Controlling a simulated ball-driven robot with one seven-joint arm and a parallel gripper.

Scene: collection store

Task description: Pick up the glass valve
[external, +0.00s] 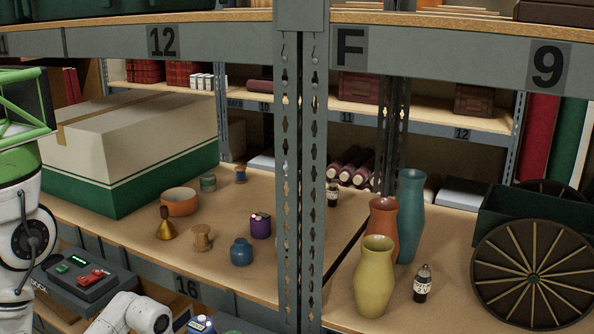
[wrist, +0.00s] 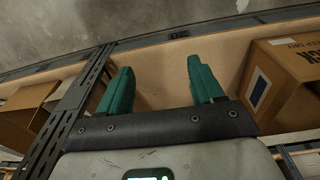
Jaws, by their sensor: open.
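Two small dark items with pale labels stand on the shelf in the external view. One (external: 422,285) is at the right, beside the yellow vase, and has a narrow, glassy-looking top. The other (external: 332,195) is farther back, just right of the upright post. Either could be the glass valve; I cannot tell which from their size. Neither shows in the wrist view. My gripper (wrist: 160,78) has two green fingers, apart with nothing between them, in front of a bare shelf strip. It is not visible in the external view.
Yellow (external: 375,277), orange (external: 383,225) and teal (external: 410,215) vases crowd the right item. A wheeled cart (external: 530,265) stands right. A perforated post (external: 302,190) divides the shelf; small pots and a large box (external: 130,150) are left. Brown boxes (wrist: 285,80) flank my gripper.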

